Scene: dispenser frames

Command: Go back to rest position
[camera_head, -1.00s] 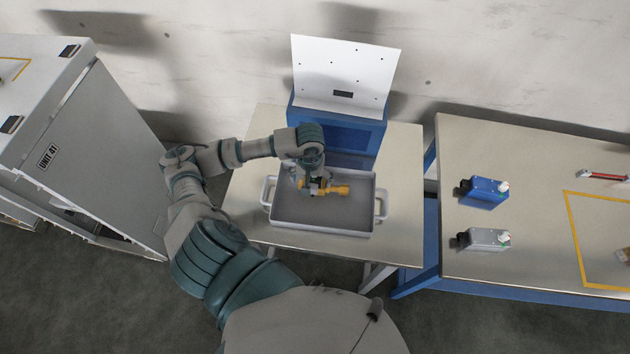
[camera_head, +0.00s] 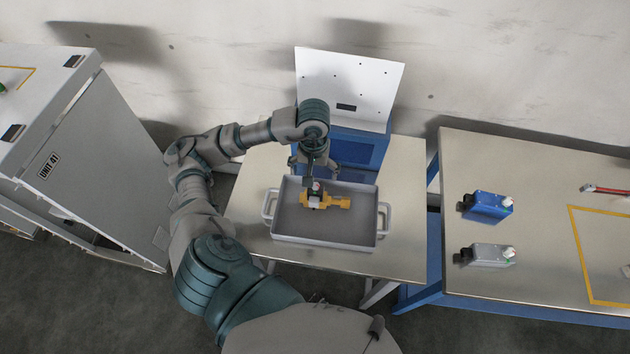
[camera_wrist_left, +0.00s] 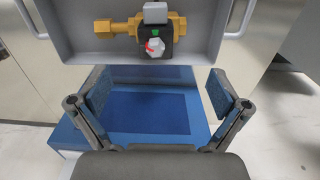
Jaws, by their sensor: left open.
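My left gripper (camera_head: 314,173) is above the grey tray (camera_head: 284,218) near its back edge, with my arm coming in from the left. In the left wrist view its two fingers (camera_wrist_left: 160,95) are spread wide with nothing between them. A yellow fitting with a black part and a light-coloured cap (camera_head: 335,202) lies in the tray, apart from the fingers. It also shows at the top of the left wrist view (camera_wrist_left: 118,27), with a red and white knob and a green mark. My right gripper is not in view.
A blue dispenser (camera_head: 360,150) with a white panel (camera_head: 350,85) stands behind the tray on a table (camera_head: 405,190). The right table (camera_head: 540,170) holds a blue device (camera_head: 488,207) and a grey device (camera_head: 488,255). A cabinet marked UNIT 41 (camera_head: 100,160) stands at left.

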